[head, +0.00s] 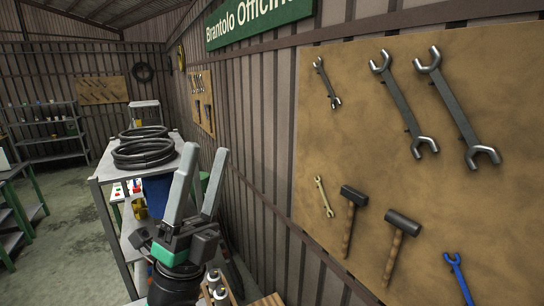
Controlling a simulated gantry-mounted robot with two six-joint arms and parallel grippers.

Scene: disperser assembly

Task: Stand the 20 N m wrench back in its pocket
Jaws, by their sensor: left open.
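My left gripper (206,154) points upward at the lower middle of the head view. Its two grey fingers are spread apart with nothing between them. I cannot make out the 20 N m wrench or its pocket in this view. Small metal-topped cylinders (216,284) show just right of the gripper's base, and I cannot tell what they are. A bit of wooden surface (268,300) shows at the bottom edge, mostly cut off. My right gripper is not in view.
A tool board (450,190) on the right wall carries several spanners and two hammers (403,222). A grey shelf unit (108,170) with black coiled hoses (143,152) stands behind and left of the gripper. The floor (65,245) at left is open.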

